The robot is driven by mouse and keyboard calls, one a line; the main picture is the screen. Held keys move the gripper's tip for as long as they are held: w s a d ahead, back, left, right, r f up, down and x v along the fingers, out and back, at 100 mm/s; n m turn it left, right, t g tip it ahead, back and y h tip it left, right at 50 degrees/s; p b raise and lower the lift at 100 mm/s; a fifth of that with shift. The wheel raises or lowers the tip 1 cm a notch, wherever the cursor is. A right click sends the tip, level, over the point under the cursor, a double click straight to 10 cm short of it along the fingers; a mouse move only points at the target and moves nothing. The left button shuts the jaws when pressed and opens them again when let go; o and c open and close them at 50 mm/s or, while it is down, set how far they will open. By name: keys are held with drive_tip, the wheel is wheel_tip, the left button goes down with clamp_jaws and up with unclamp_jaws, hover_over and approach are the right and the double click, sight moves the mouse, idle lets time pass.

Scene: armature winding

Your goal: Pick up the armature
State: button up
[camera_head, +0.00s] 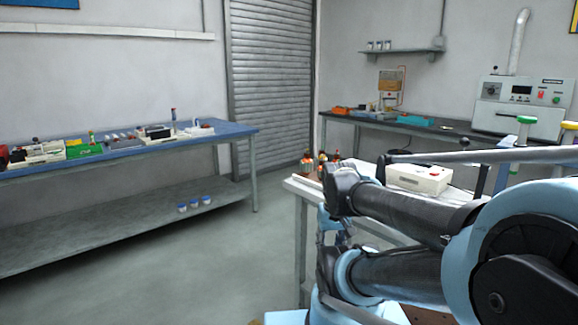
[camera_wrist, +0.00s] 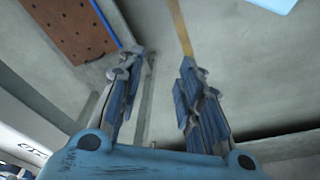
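Several small upright copper-and-dark parts (camera_head: 321,162) stand at the far left end of the white table (camera_head: 303,186) in the head view. They may be armatures, but they are too small and partly covered by my arm to be sure. In the wrist view my gripper (camera_wrist: 161,64) has its two blue-grey fingers spread apart with nothing between them. In the head view my arm crosses the lower right, and I cannot make out the gripper there.
A blue-topped bench (camera_head: 130,150) with parts and tools runs along the left. A dark bench (camera_head: 425,130) with a grey machine (camera_head: 522,104) stands at the back right. The floor between is clear.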

drive_tip(key=shift+w, duration=0.25)
drive_tip(key=shift+o, duration=0.8)
drive_tip(key=o, duration=0.4)
drive_tip(key=shift+s+r, duration=0.2)
drive_tip(key=shift+r, duration=0.1)
drive_tip(key=o, duration=0.4)
drive_tip(key=w+r+m, duration=0.3)
drive_tip(key=w+r, duration=0.4)
drive_tip(key=r, duration=0.3)
drive_tip(key=shift+w+a+m, duration=0.15)
drive_tip(key=shift+a+m, duration=0.05)
drive_tip(key=shift+m, duration=0.2)
wheel_tip(320, 180, up, 18)
drive_tip(key=m+g, duration=0.2)
drive_tip(key=m, duration=1.3)
hover_over(307, 163)
drive_tip(key=w, duration=0.3)
drive_tip(key=shift+d+f, duration=0.3)
drive_tip(key=shift+d, duration=0.05)
wheel_tip(307, 163, down, 16)
drive_tip(key=shift+a+f, duration=0.1)
drive_tip(key=shift+f, duration=0.05)
